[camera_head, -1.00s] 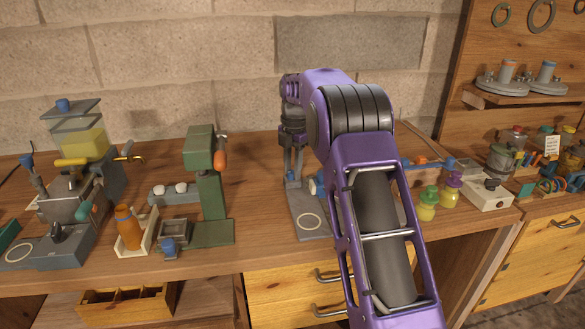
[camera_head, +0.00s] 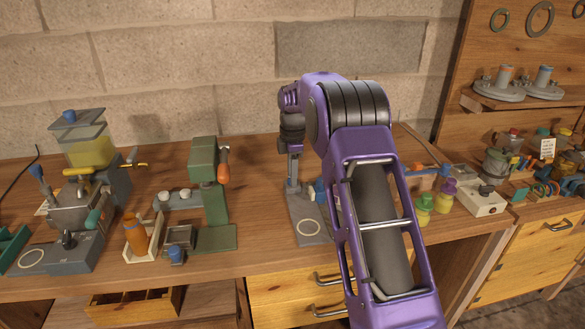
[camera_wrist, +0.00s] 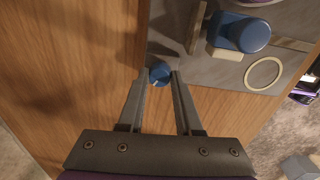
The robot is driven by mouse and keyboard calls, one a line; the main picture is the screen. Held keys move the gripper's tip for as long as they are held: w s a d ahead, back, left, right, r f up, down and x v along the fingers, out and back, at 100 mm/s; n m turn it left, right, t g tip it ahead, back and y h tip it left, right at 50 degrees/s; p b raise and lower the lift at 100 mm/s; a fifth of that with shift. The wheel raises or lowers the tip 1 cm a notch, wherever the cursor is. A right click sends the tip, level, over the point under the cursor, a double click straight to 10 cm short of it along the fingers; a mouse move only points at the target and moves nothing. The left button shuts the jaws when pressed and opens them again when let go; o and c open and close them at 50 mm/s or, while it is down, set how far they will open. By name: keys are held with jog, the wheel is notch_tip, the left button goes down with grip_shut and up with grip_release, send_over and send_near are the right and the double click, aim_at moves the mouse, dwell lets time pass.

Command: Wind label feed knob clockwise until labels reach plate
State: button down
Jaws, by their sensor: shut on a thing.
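The small blue knob (camera_wrist: 160,74) sits at the edge of a grey base, between the fingertips of my gripper (camera_wrist: 160,79) in the wrist view. My gripper is shut on it. The grey base (camera_wrist: 213,72) carries a pale ring mark (camera_wrist: 263,74), a larger blue rounded part (camera_wrist: 243,33) and a small beige block beside that. In the head view the base (camera_head: 310,237) stands near the bench's front edge, and my gripper (camera_head: 292,182) points down at its left rear. My arm covers much of this station. I cannot make out any labels.
A green press (camera_head: 207,190) and an orange bottle (camera_head: 137,233) in a tray stand left of the station. A grey machine with a yellow-filled hopper (camera_head: 88,150) is farther left. Small jars (camera_head: 424,205) and a white box (camera_head: 481,199) stand right. Bare bench lies between press and station.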

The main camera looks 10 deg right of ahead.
jog(key=m+p, duration=0.1)
jog(key=m, duration=0.2)
jog(key=shift+r+m+p, duration=0.15)
jog(key=shift+m+p, duration=0.25)
jog(key=m+p, duration=0.1)
jog(key=m, duration=0.2)
jog(key=shift+m, duration=0.3)
jog(key=m+p, duration=0.1)
jog(key=m, duration=0.5)
jog(key=shift+h, duration=0.3)
jog(key=m, duration=0.7)
jog(key=shift+w+m+g, duration=0.1)
jog(key=shift+m+g, duration=0.2)
jog(key=shift+g, duration=0.1)
jog(key=m, duration=0.3)
jog(key=shift+m, duration=1.8)
jog(key=c, duration=0.6)
grip_release()
